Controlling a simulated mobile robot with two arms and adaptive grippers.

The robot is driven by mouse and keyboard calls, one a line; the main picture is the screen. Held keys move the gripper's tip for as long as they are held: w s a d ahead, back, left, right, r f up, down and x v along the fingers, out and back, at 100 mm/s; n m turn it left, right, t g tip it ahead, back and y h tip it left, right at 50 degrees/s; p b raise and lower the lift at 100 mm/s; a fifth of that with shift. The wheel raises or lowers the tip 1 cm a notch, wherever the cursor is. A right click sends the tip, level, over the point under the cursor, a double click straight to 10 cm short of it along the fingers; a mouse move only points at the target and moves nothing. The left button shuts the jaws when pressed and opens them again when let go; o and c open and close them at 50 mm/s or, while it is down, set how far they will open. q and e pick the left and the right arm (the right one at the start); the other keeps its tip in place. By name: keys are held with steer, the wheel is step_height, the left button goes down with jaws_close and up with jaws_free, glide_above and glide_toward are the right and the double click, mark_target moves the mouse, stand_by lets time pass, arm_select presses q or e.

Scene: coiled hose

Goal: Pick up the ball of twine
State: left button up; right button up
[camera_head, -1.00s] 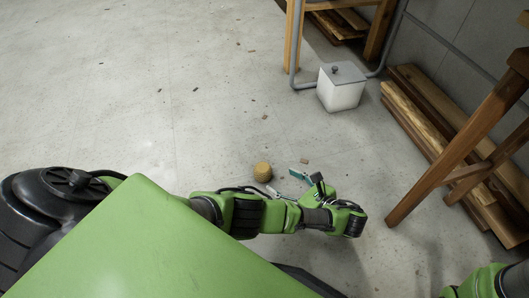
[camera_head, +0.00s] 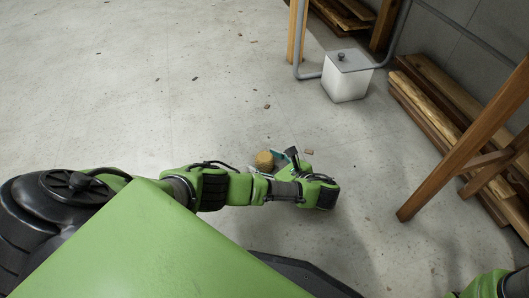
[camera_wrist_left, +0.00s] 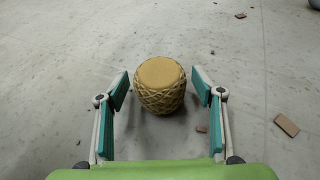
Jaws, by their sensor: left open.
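The ball of twine (camera_head: 264,160) is a tan-yellow, barrel-shaped bundle standing on the concrete floor, just beyond my left forearm in the head view. In the left wrist view the twine (camera_wrist_left: 160,86) shows a flat pale top and a criss-cross wound side. My left gripper (camera_wrist_left: 160,88) is open, with one teal finger pad on each side of the twine and a visible gap on both sides. In the head view my left gripper (camera_head: 277,160) is right at the twine and partly hidden by my arm. My right gripper is out of the picture; only some green of that arm shows at the lower right.
Wooden planks (camera_head: 440,110) lie along the wall, and a wooden leg (camera_head: 462,150) stands at the right. Small chips (camera_wrist_left: 287,124) dot the floor.

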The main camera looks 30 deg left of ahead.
arm_select(q)
steer(key=shift+a, duration=0.15)
steer(key=c, duration=1.2)
steer(key=shift+r, duration=0.1)
